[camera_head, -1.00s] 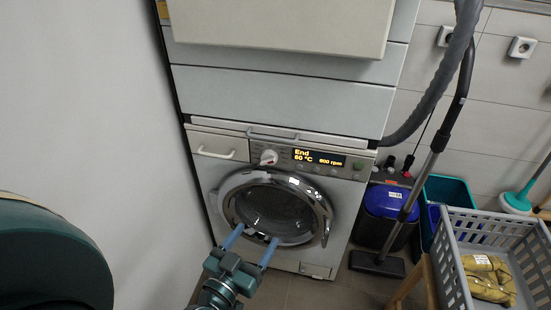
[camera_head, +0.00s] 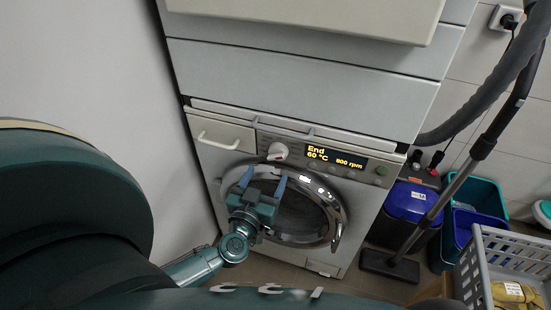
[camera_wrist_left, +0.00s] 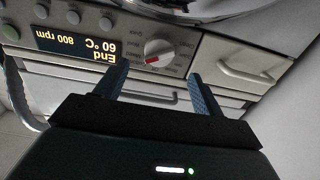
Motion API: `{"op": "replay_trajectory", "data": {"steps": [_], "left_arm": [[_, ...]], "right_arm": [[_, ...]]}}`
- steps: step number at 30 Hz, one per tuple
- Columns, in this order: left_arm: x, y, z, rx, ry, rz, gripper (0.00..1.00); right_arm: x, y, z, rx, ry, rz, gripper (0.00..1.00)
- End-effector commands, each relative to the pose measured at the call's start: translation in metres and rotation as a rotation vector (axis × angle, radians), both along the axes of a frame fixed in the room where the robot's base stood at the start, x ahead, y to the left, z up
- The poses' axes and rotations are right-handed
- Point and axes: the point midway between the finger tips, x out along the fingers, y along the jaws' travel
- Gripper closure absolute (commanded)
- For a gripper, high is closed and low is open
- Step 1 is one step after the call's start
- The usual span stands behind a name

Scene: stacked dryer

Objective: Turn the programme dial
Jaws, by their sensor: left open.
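The programme dial (camera_head: 278,151) is a white round knob with a red mark, left of the lit display (camera_head: 336,157) on the washing machine's panel. The display reads End, 60 °C, 800 rpm. In the left wrist view the dial (camera_wrist_left: 159,53) shows between and beyond the two blue fingers, apart from them. My left gripper (camera_head: 263,180) is open and empty, in front of the round door and just below the dial. It also shows in the left wrist view (camera_wrist_left: 157,85). My right gripper is not in view.
The chrome-ringed door (camera_head: 335,215) is directly behind my left gripper, its handle at the right. The detergent drawer (camera_head: 218,140) is left of the dial. A vacuum tube (camera_head: 450,190), blue-lidded bin (camera_head: 410,202) and grey basket (camera_head: 500,250) stand to the right.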

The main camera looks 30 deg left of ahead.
Motion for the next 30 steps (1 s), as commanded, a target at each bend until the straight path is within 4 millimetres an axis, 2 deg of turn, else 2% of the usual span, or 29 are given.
{"op": "replay_trajectory", "data": {"steps": [1, 6, 12, 23, 30], "left_arm": [[0.012, 0.003, 0.000, 0.002, -0.004, 0.001, 0.31], [0.043, 0.010, 0.000, 0.001, -0.002, 0.000, 0.31], [0.065, 0.015, -0.001, 0.001, 0.000, -0.001, 0.31], [0.070, 0.017, 0.000, 0.000, 0.001, -0.001, 0.31], [0.070, 0.017, 0.000, 0.000, 0.001, -0.001, 0.49]], "right_arm": [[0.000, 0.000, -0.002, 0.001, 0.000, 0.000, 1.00], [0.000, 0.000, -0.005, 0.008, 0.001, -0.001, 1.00], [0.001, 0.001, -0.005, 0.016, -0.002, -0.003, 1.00], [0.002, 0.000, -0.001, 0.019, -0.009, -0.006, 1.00], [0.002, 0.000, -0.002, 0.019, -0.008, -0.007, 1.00]]}}
